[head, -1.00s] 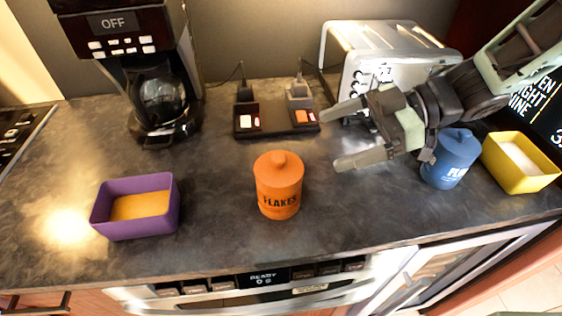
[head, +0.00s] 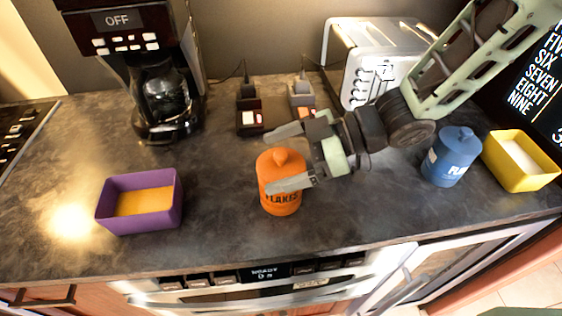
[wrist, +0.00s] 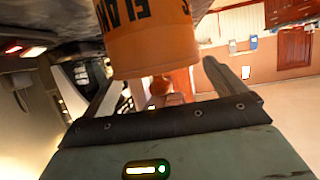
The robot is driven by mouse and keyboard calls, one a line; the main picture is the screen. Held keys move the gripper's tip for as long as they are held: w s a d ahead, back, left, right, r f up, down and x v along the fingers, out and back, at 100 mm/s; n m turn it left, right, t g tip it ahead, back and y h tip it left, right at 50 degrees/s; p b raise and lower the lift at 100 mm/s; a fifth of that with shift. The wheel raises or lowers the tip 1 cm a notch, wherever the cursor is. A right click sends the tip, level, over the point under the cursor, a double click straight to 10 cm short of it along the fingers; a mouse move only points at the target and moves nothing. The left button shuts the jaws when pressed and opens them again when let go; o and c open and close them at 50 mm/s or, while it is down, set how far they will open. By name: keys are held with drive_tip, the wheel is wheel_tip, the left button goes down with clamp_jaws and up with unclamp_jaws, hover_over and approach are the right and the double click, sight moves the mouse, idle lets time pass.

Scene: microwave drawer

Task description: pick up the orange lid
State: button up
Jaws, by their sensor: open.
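The orange lid (head: 284,163), with a round knob on top, sits on the orange FLAKES canister (head: 281,203) at the middle of the counter. My gripper (head: 271,160) is open and reaches in from the right. In the head view one finger lies behind the lid and the other crosses in front of the canister. In the wrist view the canister (wrist: 125,15) appears upside down, with the orange lid (wrist: 155,50) between my two fingers (wrist: 165,80). I cannot tell whether a finger touches it.
A blue canister (head: 451,160) and a yellow bin (head: 522,160) stand right, below my arm. A toaster (head: 345,55) and coffee maker (head: 160,90) stand behind. A purple bin (head: 170,210) is left. The counter between it and the orange canister is clear.

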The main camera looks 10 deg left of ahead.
drive_tip(key=c, duration=1.1)
